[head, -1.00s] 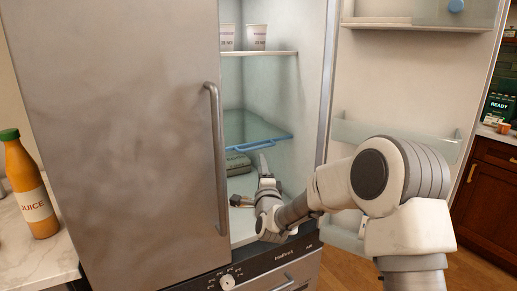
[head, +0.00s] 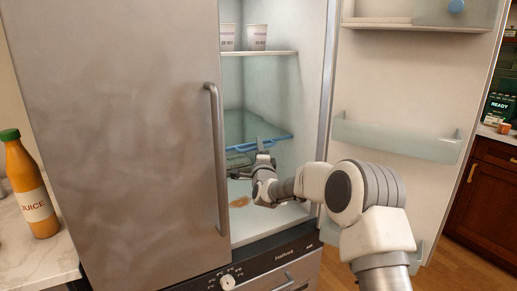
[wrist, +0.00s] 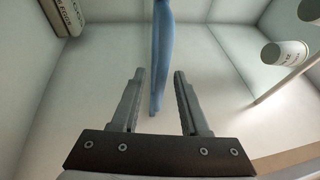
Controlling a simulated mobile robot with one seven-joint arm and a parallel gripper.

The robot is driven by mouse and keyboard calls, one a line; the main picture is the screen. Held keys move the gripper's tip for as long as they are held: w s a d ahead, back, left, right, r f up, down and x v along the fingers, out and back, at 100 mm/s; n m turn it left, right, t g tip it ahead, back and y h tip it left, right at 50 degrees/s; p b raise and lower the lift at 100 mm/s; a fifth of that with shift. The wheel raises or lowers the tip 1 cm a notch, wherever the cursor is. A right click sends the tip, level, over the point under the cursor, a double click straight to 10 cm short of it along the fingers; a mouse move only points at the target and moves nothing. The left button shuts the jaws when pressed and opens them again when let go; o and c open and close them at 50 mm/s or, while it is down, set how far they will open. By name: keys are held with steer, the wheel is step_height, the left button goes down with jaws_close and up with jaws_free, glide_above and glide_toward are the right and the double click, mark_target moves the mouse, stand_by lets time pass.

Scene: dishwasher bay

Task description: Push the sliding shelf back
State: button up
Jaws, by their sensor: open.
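The sliding shelf (head: 240,126) is a pale glass sheet with a blue front edge, inside the open fridge at mid height. Its blue front edge also shows in the wrist view (wrist: 162,45) as an upright strip, lined up with the gap between my fingers. My gripper (head: 264,158) is inside the fridge, close to the shelf's front edge and slightly below it. In the wrist view my gripper (wrist: 158,78) is open, with nothing clamped between its fingers. I cannot tell whether a finger touches the shelf edge.
Two white cups (head: 257,37) stand on the upper shelf (head: 270,53). A brown patch (head: 240,201) is on the fridge floor. The open door (head: 400,95) stands right; the closed door's handle (head: 217,160) is left.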

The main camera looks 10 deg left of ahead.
jaws_close()
